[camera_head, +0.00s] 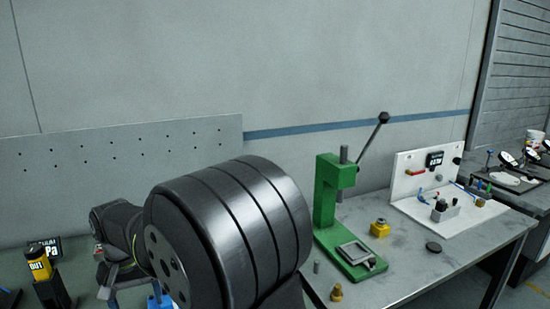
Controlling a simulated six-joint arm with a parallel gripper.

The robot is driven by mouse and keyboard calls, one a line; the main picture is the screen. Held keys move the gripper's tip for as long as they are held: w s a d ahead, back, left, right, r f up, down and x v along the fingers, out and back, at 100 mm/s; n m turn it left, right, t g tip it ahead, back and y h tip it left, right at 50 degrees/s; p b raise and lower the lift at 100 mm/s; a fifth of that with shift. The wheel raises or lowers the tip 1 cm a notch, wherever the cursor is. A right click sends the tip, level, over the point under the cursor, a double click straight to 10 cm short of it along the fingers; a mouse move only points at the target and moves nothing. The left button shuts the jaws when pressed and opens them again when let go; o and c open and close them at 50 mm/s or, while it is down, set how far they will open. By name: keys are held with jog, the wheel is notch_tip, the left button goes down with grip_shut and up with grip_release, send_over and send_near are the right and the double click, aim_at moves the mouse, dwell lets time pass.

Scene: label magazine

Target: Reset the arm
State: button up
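My arm fills the lower middle of the head view. A large dark ribbed link (235,230) stands close to the camera, and a smaller dark joint (120,235) shows to its left. I cannot make out my gripper or its fingers in this view. Blue parts (155,299) show at the bottom edge below the arm, mostly cut off, and I cannot tell what they belong to.
A green lever press (327,200) stands on the grey bench (420,275) right of my arm. A yellow block (379,228), a brass fitting (336,292) and a dark disc (433,247) lie near it. A white fixture (405,180) stands behind; a yellow-black holder (40,268) is at left.

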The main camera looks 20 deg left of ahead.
jog(key=w+d+r+m, duration=0.1)
jog(key=w+r+m, duration=0.2)
jog(key=w+m, duration=0.4)
jog(key=w+d+r+m, duration=0.2)
jog(key=w+r+m, duration=0.2)
jog(key=w+m, duration=0.3)
jog(key=shift+d+m, duration=0.25)
jog(key=shift+m, duration=1.75)
jog(key=shift+o, duration=0.3)
